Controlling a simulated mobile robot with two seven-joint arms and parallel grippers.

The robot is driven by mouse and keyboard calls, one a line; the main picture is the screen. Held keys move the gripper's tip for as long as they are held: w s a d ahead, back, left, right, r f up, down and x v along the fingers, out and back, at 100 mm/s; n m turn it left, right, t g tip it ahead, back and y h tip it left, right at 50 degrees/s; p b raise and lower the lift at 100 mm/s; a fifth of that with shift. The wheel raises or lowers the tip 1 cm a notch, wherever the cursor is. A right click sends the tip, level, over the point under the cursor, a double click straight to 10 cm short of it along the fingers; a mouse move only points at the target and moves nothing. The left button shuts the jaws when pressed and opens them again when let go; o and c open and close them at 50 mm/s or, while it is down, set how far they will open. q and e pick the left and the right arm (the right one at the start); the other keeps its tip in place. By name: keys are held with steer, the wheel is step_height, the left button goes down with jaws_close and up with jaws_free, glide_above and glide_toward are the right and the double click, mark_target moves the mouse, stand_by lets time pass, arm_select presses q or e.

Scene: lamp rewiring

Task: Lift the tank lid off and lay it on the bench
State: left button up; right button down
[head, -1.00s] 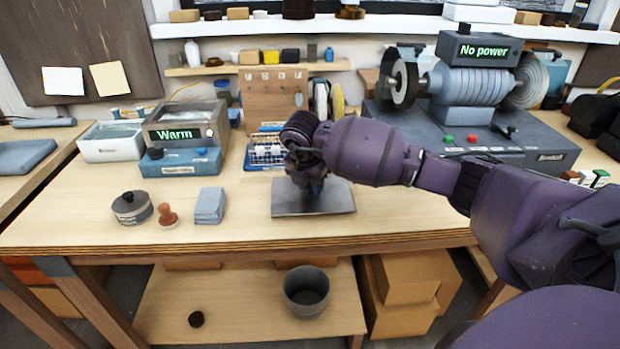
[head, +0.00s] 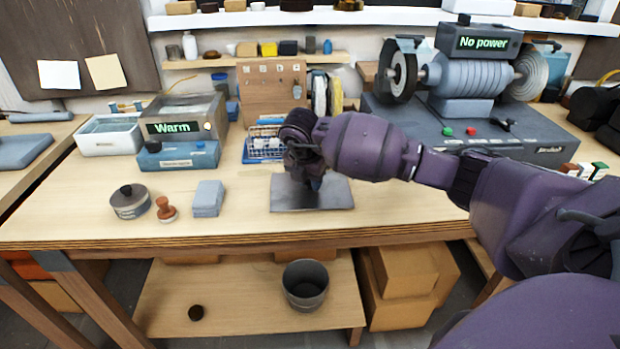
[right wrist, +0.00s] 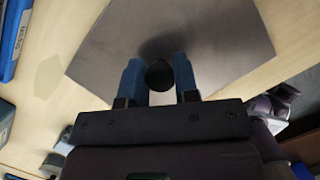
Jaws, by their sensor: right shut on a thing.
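The tank lid is a flat grey square plate (head: 335,194) lying at the middle of the bench, near its front edge. It fills much of the right wrist view (right wrist: 215,35). A dark round knob (right wrist: 160,76) shows over the plate, between the blue fingertips of my right gripper (right wrist: 160,80). My right gripper (head: 313,183) is shut on this knob, close above the plate; my wrist hides part of the lid in the head view. The tank (head: 178,128), with a "Warm" display, stands at the back left, its top apparently uncovered. My left gripper is not in view.
A round dark pot (head: 130,202), a small brown stamp-like piece (head: 166,210) and a grey-blue folded stack (head: 208,198) stand left of the lid. A blue rack (head: 263,150) is behind it. The "No power" machine (head: 470,85) fills the back right. Bench around the lid's front is clear.

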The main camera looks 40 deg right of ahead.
steer(key=c, duration=0.8)
jaws_free()
steer(key=p+v, duration=0.1)
steer(key=v, duration=0.9)
steer(key=shift+s+a+r, duration=0.1)
steer(key=shift+r, duration=0.3)
